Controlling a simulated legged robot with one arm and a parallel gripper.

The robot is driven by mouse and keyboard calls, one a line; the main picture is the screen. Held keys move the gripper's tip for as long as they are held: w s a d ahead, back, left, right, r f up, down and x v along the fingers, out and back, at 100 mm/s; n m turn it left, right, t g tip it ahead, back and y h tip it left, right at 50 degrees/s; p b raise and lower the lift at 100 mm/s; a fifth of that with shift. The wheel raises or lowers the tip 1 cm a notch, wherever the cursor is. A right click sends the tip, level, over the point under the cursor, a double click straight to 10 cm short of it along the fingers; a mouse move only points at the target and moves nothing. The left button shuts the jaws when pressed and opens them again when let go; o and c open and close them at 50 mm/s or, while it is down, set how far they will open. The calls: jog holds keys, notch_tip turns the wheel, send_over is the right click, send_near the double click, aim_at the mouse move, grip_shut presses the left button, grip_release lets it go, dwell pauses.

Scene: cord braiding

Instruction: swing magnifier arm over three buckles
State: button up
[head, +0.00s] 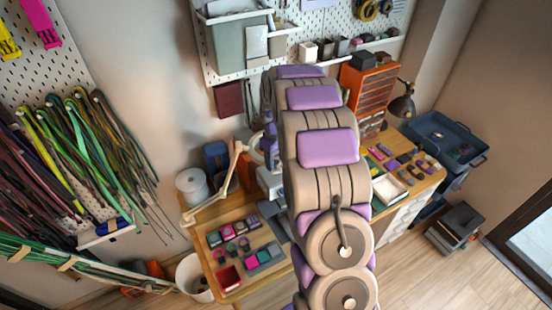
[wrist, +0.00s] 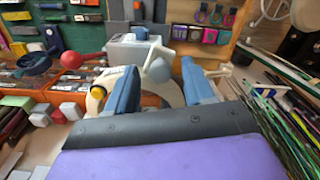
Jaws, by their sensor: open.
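The cream jointed magnifier arm (head: 231,168) rises from the left of the desk in the head view. Its upper end reaches a pale ring partly hidden by my arm. In the wrist view, my gripper (wrist: 158,68) is open, with its two blue fingers apart. A pale curved part (wrist: 150,87), a yellow-ended knob (wrist: 97,92) and a grey ball (wrist: 160,70) show between and beside the fingers. I cannot tell whether they touch. Several small coloured pieces, which look like buckles (head: 228,233), lie in rows on the desk's left; they also show in the wrist view (wrist: 209,35).
My arm covers the middle of the wooden desk (head: 208,209). Hanging cords (head: 95,145) fill the left wall. An orange drawer unit (head: 365,95) and desk lamp (head: 403,104) are at right.

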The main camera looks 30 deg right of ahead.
jog(key=shift+c, duration=0.4)
grip_shut()
jog(key=shift+s, duration=0.1)
jog(key=s+a+m+b, duration=0.4)
jog(key=s+a+m, duration=0.3)
jog(key=s+a, duration=0.9)
jog(key=shift+s+a, duration=0.25)
jog(key=shift+a, duration=1.7)
jog(key=shift+r, duration=0.1)
jog(key=shift+o, duration=0.4)
grip_release()
